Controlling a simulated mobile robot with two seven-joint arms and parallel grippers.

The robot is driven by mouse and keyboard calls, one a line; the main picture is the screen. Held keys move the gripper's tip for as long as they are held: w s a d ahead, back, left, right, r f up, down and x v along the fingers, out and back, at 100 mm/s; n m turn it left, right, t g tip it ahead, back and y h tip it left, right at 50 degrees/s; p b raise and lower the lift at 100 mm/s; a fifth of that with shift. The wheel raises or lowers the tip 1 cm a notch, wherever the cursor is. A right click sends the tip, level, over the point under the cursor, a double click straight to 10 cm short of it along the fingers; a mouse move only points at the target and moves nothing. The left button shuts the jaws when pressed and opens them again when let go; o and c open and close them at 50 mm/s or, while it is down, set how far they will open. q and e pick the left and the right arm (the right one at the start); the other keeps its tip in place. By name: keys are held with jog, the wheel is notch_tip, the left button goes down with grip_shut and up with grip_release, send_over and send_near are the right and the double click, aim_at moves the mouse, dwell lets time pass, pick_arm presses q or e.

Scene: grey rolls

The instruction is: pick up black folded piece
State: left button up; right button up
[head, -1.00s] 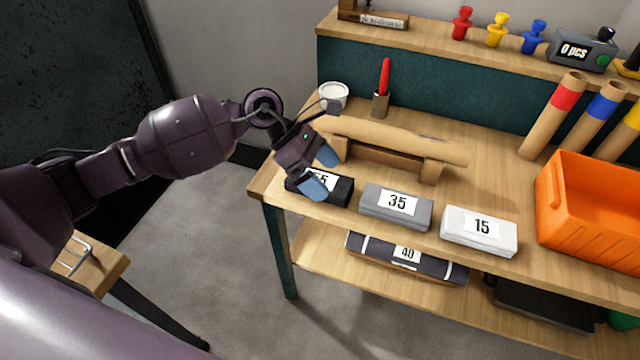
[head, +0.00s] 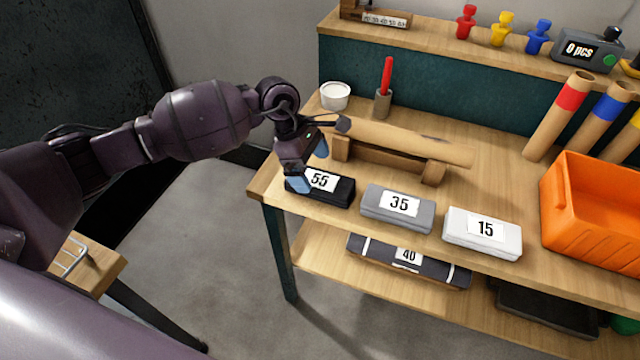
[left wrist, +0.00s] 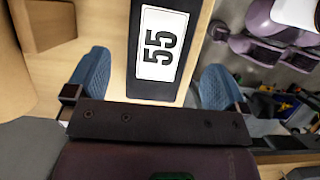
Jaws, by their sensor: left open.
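The black folded piece (head: 335,191) lies flat at the left front of the bench top, with a white label reading 55. My left gripper (head: 309,168) is open at its left end, blue fingertips low over the bench. In the left wrist view the black folded piece (left wrist: 191,60) runs up between the two spread blue fingers of the left gripper (left wrist: 155,82). Neither finger visibly touches it. Its far end is out of that view. My right gripper is not in view.
A grey folded piece (head: 398,209) labelled 35 and a white one (head: 483,234) labelled 15 lie to the right. A roll on a wooden stand (head: 400,144) is close behind. A white cup (head: 335,96) and an orange crate (head: 595,210) also stand on the bench.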

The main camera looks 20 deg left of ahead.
aim_at(319, 180)
pick_arm(q)
jog(key=x, duration=0.4)
jog(key=shift+d+f, duration=0.25)
jog(key=shift+f, duration=0.05)
